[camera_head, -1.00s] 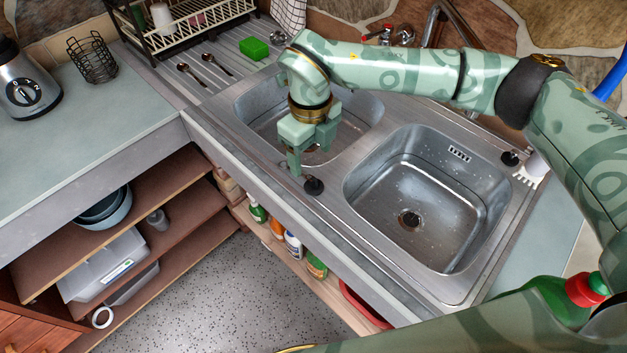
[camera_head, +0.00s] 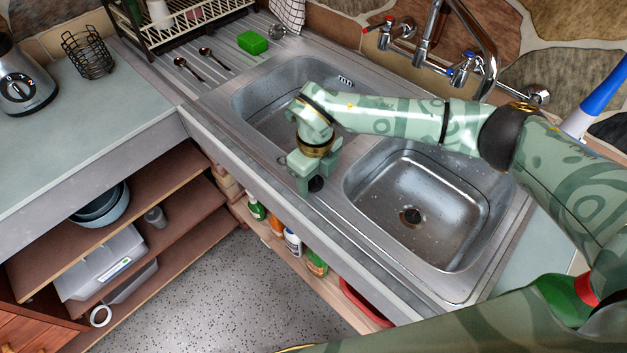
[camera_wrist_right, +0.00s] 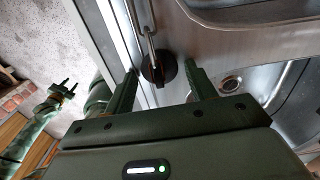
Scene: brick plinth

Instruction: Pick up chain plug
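The chain plug is a round black stopper (camera_head: 316,184) on the steel rim between the two sinks, near the front edge. In the right wrist view the plug (camera_wrist_right: 158,70) has a metal chain running up from it. My right gripper (camera_head: 313,180) is open over the plug and partly hides it in the head view. In the right wrist view the plug lies between the spread fingers of my right gripper (camera_wrist_right: 161,80), and no grip on it shows. My left gripper (camera_wrist_right: 69,87) shows small in the right wrist view, its fingers apart and empty, away from the counter.
The left basin (camera_head: 262,90) and right basin (camera_head: 450,242) flank the plug. Taps (camera_head: 425,50) stand behind. A green sponge (camera_head: 253,42), two spoons (camera_head: 190,68) and a dish rack (camera_head: 200,35) are at the back left. Open shelves (camera_head: 180,240) lie below.

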